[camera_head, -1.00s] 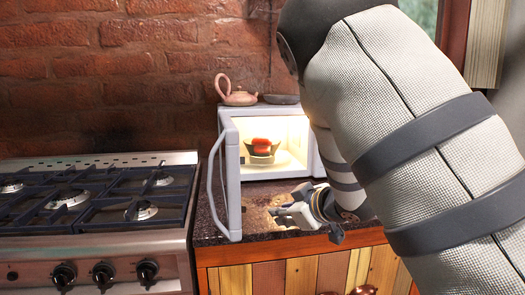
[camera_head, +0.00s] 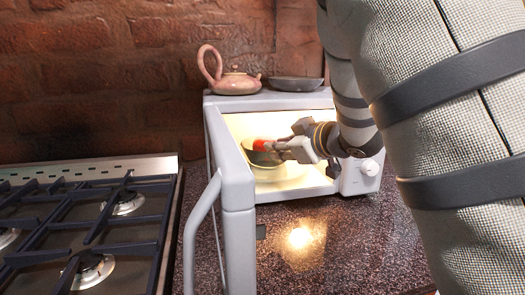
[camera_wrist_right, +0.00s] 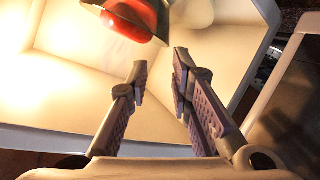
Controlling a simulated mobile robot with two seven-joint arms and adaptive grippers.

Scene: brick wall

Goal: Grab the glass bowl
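The bowl (camera_head: 262,159) sits inside the lit, open microwave (camera_head: 240,101), with a red item (camera_head: 263,145) in it. In the right wrist view the bowl (camera_wrist_right: 158,20) shows at the top, cut off by the frame edge, with the red item (camera_wrist_right: 128,22) in it. My right gripper (camera_head: 278,149) reaches into the microwave from the right and covers the bowl's right side in the head view. In the right wrist view its fingers (camera_wrist_right: 160,64) are apart with nothing between them, and the bowl lies just beyond the tips. My left gripper is not in view.
The microwave door (camera_head: 232,180) stands open toward me, left of my right arm. A pink teapot (camera_head: 236,83) and a dark shallow pan (camera_head: 295,84) stand on top of the microwave. A gas stove (camera_head: 100,225) is at left. The dark counter (camera_head: 325,245) in front is clear.

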